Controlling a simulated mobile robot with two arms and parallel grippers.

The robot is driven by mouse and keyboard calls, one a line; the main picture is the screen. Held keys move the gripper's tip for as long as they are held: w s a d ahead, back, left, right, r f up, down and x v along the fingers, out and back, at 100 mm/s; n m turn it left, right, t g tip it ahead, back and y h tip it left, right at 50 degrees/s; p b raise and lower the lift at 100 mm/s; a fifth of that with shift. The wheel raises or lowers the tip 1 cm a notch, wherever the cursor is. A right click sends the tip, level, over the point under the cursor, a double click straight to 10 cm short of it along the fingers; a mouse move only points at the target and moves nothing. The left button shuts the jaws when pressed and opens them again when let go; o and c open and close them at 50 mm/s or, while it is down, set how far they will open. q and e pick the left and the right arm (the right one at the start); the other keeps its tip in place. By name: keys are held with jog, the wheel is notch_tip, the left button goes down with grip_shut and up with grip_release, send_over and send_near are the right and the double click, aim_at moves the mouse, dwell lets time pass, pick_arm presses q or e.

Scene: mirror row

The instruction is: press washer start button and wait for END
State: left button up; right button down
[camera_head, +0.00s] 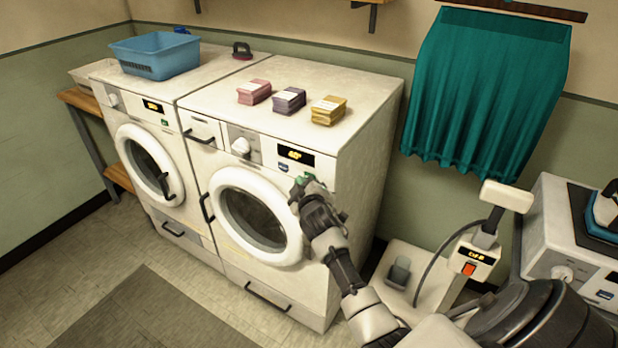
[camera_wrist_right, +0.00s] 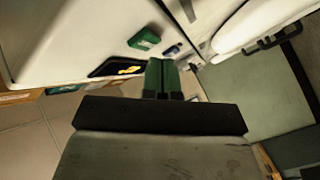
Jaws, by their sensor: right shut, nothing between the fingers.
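The nearer front-loading machine (camera_head: 350,200) has a round door, a dark display (camera_head: 296,156) with yellow characters and a blue button (camera_head: 283,167). My right gripper (camera_head: 306,179) is at the panel, just below the display, fingers toward the front. In the wrist view its green fingers (camera_wrist_right: 162,64) are shut and empty. There the green button (camera_wrist_right: 144,38) shows in full, a little beyond and left of the fingertips, beside the blue button (camera_wrist_right: 173,49) and display (camera_wrist_right: 118,67). Contact with the panel cannot be told. The display's characters are too small to read surely. My left gripper is out of view.
A second front loader (camera_head: 145,150) stands to the left, with a blue basket (camera_head: 155,55) on top. Pink (camera_head: 254,92), purple (camera_head: 289,101) and yellow (camera_head: 328,111) stacks sit on the nearer machine. A teal curtain (camera_head: 485,90) hangs at right. The floor in front is clear.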

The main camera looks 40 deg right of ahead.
jog(key=shift+w+d, duration=0.25)
jog(key=shift+d, duration=0.3)
dwell(0.6)
jog(key=shift+a, duration=0.1)
jog(key=shift+s+a, duration=0.35)
jog(key=shift+a, duration=0.3)
jog(key=shift+a, duration=0.1)
jog(key=shift+s+a, duration=0.3)
jog(key=shift+a, duration=0.45)
jog(key=shift+s+a, duration=0.35)
jog(key=shift+a, duration=0.35)
jog(key=shift+s+a, duration=0.3)
jog(key=shift+a, duration=0.45)
jog(key=shift+f, duration=0.1)
